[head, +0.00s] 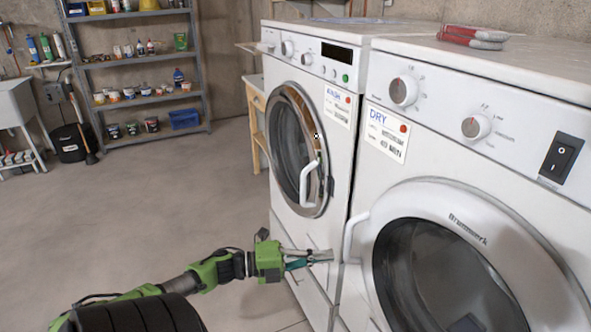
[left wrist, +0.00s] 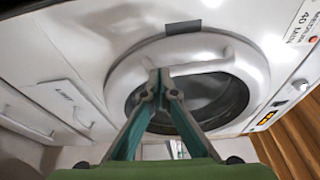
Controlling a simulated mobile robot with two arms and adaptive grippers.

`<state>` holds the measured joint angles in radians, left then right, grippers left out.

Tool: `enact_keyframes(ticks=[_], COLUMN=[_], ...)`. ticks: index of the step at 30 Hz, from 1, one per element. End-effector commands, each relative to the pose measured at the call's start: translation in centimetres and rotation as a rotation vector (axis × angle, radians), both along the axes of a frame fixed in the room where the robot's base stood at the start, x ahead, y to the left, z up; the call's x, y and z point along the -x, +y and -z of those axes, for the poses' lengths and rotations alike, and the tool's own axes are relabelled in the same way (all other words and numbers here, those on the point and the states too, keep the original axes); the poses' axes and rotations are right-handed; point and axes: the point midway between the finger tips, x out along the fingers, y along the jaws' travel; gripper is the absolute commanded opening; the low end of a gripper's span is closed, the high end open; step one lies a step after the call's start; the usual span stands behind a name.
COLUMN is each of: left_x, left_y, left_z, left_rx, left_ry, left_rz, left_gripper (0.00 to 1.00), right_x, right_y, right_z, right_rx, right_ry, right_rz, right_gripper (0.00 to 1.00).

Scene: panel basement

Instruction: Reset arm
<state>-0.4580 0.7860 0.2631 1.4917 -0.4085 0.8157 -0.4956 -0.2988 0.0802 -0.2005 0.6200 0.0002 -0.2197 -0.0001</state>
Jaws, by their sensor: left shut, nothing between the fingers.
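My left gripper (head: 328,256) reaches in from the lower left in the head view, in front of the lower part of the washer (head: 342,178), left of the dryer's white handle (head: 354,237). Its fingers are together and empty; in the left wrist view the fingertips (left wrist: 160,88) meet in front of a round door (left wrist: 120,75) with a white handle (left wrist: 205,66). I cannot tell whether they touch it. The washer's round door (head: 291,95) looks closed, with a white handle (head: 306,184). My right gripper is out of view.
The dryer (head: 455,165) stands right of the washer, its round door (head: 520,235) closed. Red-handled items (head: 472,36) lie on top. A metal shelf (head: 140,70) with cans and a sink (head: 15,105) stand far back. The concrete floor (head: 150,215) at left is clear.

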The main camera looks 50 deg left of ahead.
Motion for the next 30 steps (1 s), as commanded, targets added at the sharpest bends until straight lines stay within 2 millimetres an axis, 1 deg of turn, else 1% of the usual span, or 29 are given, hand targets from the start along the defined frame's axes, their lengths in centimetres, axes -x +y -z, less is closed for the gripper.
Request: enact_keyframes(ticks=[1,3,6,10,15,24,26,28,29,30], left_x=[1.3,2.9,4.8,6.6,7.8,8.0,8.0,8.0,8.1,8.3], left_y=[0.6,1.3,2.2,3.1,3.6,3.8,4.2,5.3,5.9,6.7], left_z=[0.3,0.3,0.3,0.3,0.2,0.5,1.3,3.5,4.8,7.0], left_rx=[0.0,0.0,0.001,0.001,0.001,0.007,0.026,0.074,0.103,0.148], left_ry=[0.007,0.006,0.006,0.007,0.006,0.011,0.028,0.073,0.101,0.146], left_rz=[0.0,0.001,0.002,0.006,0.008,0.0,-0.029,-0.099,-0.141,-0.205], left_gripper=[0.0,0.0,0.0,0.0,0.0,0.0,0.0,0.0,0.0,0.0], right_x=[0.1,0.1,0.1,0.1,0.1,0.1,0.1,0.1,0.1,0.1], right_y=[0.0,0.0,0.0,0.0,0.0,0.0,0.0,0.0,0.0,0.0], right_z=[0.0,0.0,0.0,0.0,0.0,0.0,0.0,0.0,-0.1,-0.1], right_rx=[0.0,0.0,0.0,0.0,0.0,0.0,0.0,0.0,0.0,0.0], right_ry=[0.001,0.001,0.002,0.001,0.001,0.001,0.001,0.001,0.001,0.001], right_rz=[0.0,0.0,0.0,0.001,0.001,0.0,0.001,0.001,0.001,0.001], right_gripper=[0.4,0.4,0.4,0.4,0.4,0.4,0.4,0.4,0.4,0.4])
